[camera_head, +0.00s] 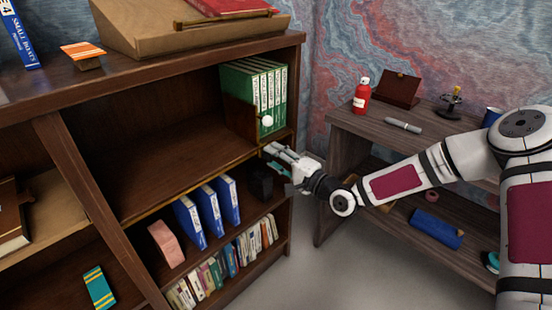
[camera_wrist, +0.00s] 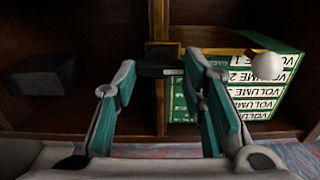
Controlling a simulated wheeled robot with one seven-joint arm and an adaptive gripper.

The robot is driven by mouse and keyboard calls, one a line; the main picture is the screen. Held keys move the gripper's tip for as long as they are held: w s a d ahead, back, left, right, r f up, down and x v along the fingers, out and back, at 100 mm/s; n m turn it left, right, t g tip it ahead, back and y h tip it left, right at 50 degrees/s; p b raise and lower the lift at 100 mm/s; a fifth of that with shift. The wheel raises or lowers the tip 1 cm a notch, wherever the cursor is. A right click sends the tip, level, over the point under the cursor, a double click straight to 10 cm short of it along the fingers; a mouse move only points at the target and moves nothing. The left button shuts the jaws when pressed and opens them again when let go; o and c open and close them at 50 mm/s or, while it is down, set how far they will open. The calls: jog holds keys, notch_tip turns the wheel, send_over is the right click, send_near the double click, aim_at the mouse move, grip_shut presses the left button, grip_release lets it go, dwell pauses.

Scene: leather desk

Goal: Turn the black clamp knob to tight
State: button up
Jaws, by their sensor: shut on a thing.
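The black clamp knob (camera_wrist: 157,65) is at the brass rail (camera_wrist: 158,100) in the wrist view, between my fingertips. My gripper (camera_wrist: 159,70) is shut on it, with one teal-padded finger at each side. In the head view my gripper (camera_head: 270,154) reaches the right end of the bookcase's middle shelf edge, just below the green volumes (camera_head: 258,88). The knob is too small and covered to make out there. No mark showing how tight it is can be read.
A white ball (camera_head: 267,121) sits close above my gripper, in front of the green volumes and beside a brown panel (camera_head: 238,113). A black box (camera_head: 262,187) stands on the shelf below. A side table (camera_head: 345,124) stands at right. The middle shelf is empty left of the panel.

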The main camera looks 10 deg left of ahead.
jog(key=o, duration=1.2)
jog(key=shift+c, duration=0.2)
jog(key=v, duration=1.2)
